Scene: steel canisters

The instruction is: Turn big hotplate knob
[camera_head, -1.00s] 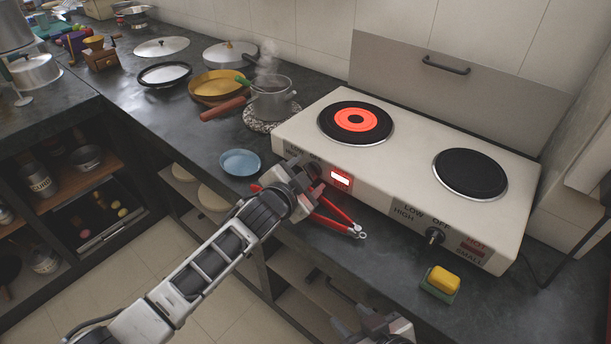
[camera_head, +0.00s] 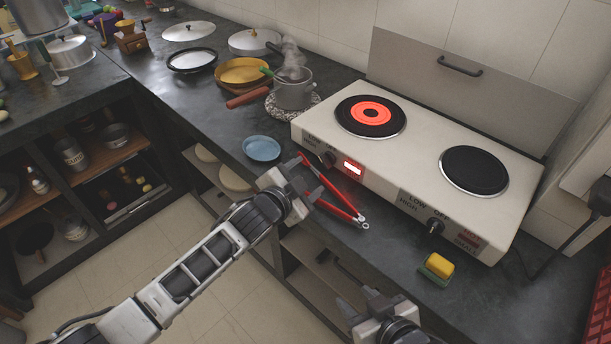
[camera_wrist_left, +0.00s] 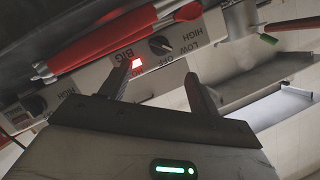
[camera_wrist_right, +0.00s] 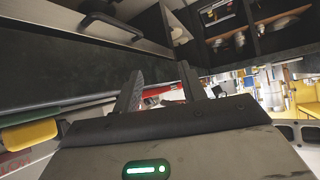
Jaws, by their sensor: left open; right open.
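The white double hotplate (camera_head: 410,190) stands on the dark counter. Its big plate (camera_head: 370,115) glows orange-red; its other plate (camera_head: 474,170) is black. The big knob (camera_head: 328,158) is on the front panel's left part, beside a lit red indicator (camera_head: 353,169). In the left wrist view the knob (camera_wrist_left: 160,45) shows beyond the fingers, near the OFF, LOW and HIGH labels. My left gripper (camera_head: 303,182) is open and empty in front of this knob, apart from it. My right gripper (camera_head: 360,304) is open and empty, low in front of the counter.
Red tongs (camera_head: 335,192) lie before the panel, close to my left gripper. A second knob (camera_head: 435,226) and a yellow-green sponge (camera_head: 437,267) are further right. A blue plate (camera_head: 262,148) and a steaming pot (camera_head: 294,92) are left of the hotplate.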

